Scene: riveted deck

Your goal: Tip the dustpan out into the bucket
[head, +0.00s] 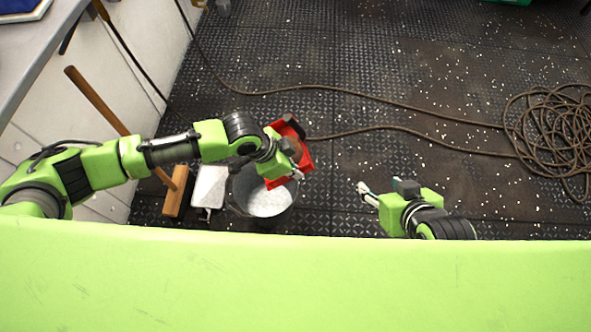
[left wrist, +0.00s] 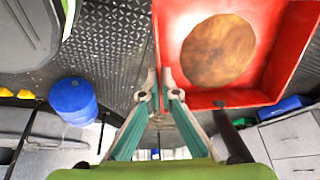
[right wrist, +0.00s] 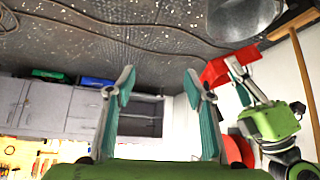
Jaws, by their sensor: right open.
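The red dustpan (head: 307,160) hangs just above and right of the grey bucket (head: 242,186). A round brown patch or lump (left wrist: 217,50) shows on its floor in the left wrist view. My left gripper (head: 294,168) is at the dustpan's edge; in the left wrist view its fingertips (left wrist: 161,92) are close together on the pan's side wall. The bucket's inside looks pale; I cannot tell what is in it. My right gripper (head: 366,194) is open and empty, right of the dustpan; its spread fingers show in the right wrist view (right wrist: 158,85).
A long wooden handle (head: 97,101) with a wooden block (head: 175,191) leans by the wall, left of the bucket. A white flat item (head: 209,186) lies between them. A brown cable (head: 560,130) is coiled at right. White specks dot the deck.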

